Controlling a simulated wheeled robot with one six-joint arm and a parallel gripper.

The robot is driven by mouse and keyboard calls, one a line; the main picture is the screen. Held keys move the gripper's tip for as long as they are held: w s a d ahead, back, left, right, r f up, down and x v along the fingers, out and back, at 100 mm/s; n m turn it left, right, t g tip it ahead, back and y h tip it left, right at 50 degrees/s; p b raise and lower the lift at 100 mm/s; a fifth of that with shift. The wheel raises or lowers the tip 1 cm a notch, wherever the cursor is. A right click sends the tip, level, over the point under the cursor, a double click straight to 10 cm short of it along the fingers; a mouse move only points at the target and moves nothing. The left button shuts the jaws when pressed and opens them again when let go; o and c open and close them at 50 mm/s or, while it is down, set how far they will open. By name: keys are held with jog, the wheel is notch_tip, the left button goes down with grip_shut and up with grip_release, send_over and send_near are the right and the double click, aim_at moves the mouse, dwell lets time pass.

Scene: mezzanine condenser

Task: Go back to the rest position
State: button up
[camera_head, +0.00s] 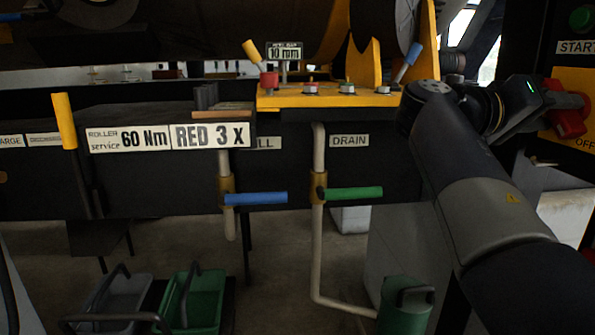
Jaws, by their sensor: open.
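My arm comes in from the bottom right and reaches up to the right side of the picture. My gripper (545,102) is at its end, a dark body with a small green light, pointing right. It is open, close to a red rotary handle (568,112) on a yellow plate. The fingertips are dark and partly lost against the panel, so I cannot tell if they touch the handle.
A green START button (582,17) sits above the handle. At centre are a blue valve lever (256,198), a green valve lever (353,193) and a yellow bracket (330,98) with upright levers. Green bin (205,295) and green can (402,313) stand below.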

jog(key=a, duration=0.9)
jog(key=d, duration=1.1)
jog(key=shift+d, duration=0.15)
jog(key=shift+r+n+p, duration=0.3)
jog(key=shift+n+p, duration=0.2)
jog(key=shift+p, duration=0.2)
jog(key=shift+a+r+n+p, duration=0.1)
jog(key=shift+a+n+p, duration=0.15)
jog(key=shift+n+p, duration=0.2)
jog(key=n+p, duration=0.3)
jog(key=shift+s, duration=0.1)
jog(key=shift+n+p, duration=0.75)
jog(key=shift+p, duration=0.1)
